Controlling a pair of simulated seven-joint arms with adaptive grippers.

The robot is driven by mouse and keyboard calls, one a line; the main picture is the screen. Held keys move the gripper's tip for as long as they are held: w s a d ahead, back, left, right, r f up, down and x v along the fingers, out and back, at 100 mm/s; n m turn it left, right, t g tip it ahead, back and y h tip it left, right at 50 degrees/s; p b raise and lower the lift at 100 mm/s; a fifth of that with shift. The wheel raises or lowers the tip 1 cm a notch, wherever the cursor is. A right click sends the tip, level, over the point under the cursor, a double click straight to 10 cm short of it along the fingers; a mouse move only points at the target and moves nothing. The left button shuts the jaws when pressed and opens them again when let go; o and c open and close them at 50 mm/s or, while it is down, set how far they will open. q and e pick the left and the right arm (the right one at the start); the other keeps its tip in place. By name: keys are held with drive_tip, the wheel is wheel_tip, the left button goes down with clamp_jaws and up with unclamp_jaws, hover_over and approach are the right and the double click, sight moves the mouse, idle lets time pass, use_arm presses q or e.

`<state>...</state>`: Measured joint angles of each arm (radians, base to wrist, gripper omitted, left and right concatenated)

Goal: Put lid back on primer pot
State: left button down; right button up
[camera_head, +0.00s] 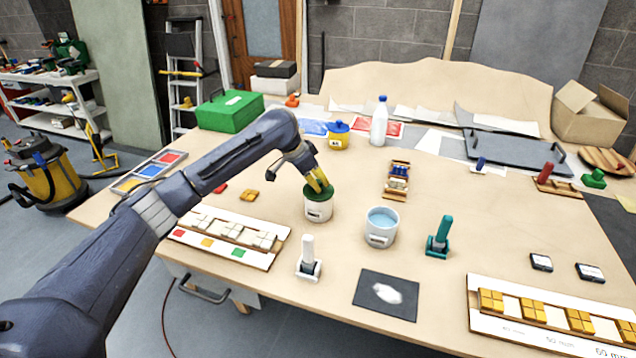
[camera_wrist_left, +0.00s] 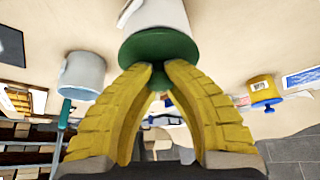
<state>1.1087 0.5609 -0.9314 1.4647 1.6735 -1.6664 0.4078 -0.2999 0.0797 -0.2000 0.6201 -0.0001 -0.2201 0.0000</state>
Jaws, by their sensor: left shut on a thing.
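The primer pot (camera_head: 318,211) is a white pot with a label, standing upright near the middle of the table; it also shows at the top of the left wrist view (camera_wrist_left: 155,14). The green lid (camera_head: 309,192) is at the pot's mouth, and in the left wrist view the lid (camera_wrist_left: 158,46) appears to meet the rim. Whether it is fully seated I cannot tell. My left gripper (camera_head: 324,186) is above the lid, its yellow fingers (camera_wrist_left: 159,75) shut on the lid's knob, which they mostly hide. My right gripper is not in view.
A white container of blue liquid (camera_head: 381,228) stands just right of the pot. A white-handled tool (camera_head: 308,258) and a teal-handled tool (camera_head: 439,238) stand in front. A tile panel (camera_head: 228,235) lies left. A white bottle (camera_head: 379,124) and yellow pot (camera_head: 338,140) stand behind.

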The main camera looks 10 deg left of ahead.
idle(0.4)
use_arm(q)
drive_tip(key=c, duration=0.8)
unclamp_jaws()
drive_tip(key=shift+r, duration=0.15)
drive_tip(key=shift+r, duration=3.35)
drive_tip(key=shift+o, duration=0.3)
clamp_jaws()
drive_tip(key=shift+f, duration=2.9)
